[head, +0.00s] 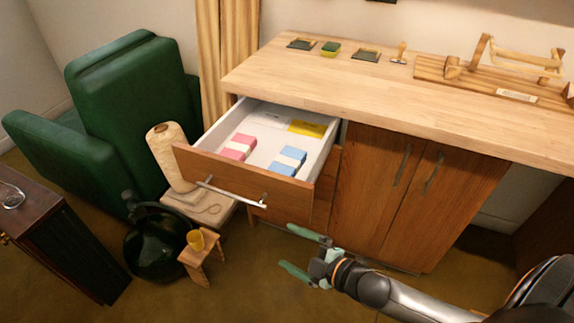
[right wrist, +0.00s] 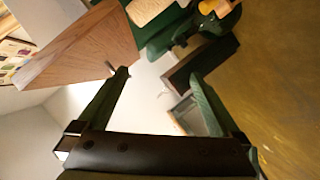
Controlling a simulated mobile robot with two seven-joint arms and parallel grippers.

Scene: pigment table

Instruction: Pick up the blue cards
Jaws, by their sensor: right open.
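The blue cards (head: 288,160) lie in the open drawer (head: 222,169), at its right side near the front, as a stack with a white band around it. My right gripper (head: 300,250) is open and empty, in front of the cabinet, lower in the picture than the drawer and to its right. It is clear of the cards. In the right wrist view its two green fingers (right wrist: 160,85) are spread with nothing between them. The cards cannot be made out in that view. My left gripper is not in view.
Pink cards (head: 239,147) and a yellow card (head: 307,128) share the drawer. The drawer front and its handle (head: 232,193) stick out from the cabinet. A small stool (head: 200,262), a dark green jug (head: 155,245) and a green armchair (head: 130,100) stand left.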

